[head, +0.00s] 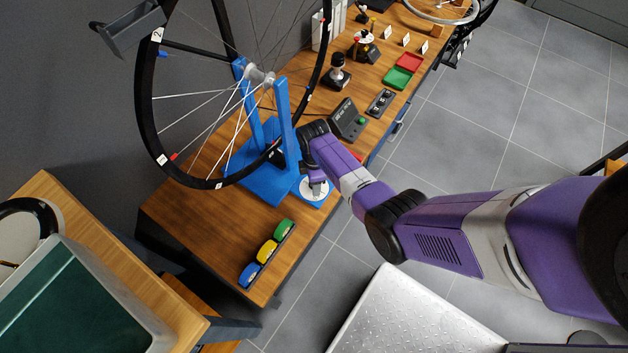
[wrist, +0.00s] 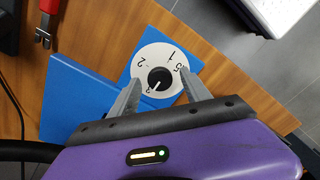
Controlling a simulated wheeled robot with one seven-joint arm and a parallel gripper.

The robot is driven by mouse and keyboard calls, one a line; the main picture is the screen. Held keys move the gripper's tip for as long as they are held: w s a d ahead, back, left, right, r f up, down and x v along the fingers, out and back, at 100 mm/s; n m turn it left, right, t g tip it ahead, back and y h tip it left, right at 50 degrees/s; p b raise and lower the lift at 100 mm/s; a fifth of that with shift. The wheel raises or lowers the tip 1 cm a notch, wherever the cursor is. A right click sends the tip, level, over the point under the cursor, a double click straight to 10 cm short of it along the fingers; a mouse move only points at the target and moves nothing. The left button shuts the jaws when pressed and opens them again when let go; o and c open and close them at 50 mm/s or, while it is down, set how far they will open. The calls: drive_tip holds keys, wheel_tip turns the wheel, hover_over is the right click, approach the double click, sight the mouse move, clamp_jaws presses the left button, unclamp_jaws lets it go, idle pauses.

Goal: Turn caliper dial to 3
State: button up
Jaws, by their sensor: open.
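The caliper dial is a white disc (wrist: 152,57) with a black knob (wrist: 160,78) on a blue base, seen in the wrist view. The numbers 1, 2, 3 and 5 show around it. The knob's white pointer line is directed down-left, toward the 3. My gripper (wrist: 159,77) is open, with one grey finger on each side of the knob and apart from it. In the head view my gripper (head: 316,186) is over the white disc (head: 322,196) at the foot of the blue stand (head: 248,187) and hides much of it.
A wheel (head: 146,110) stands upright in the blue stand close to my arm. A control box (head: 347,120) with a green button lies farther along the wooden bench. Blue, yellow and green items (head: 266,251) sit at the near end. A red-handled tool (wrist: 44,22) lies at left.

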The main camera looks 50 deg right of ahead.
wheel_tip(320, 180, up, 8)
drive_tip(key=shift+f+p, duration=0.1)
drive_tip(key=shift+p, duration=0.35)
idle(0.4)
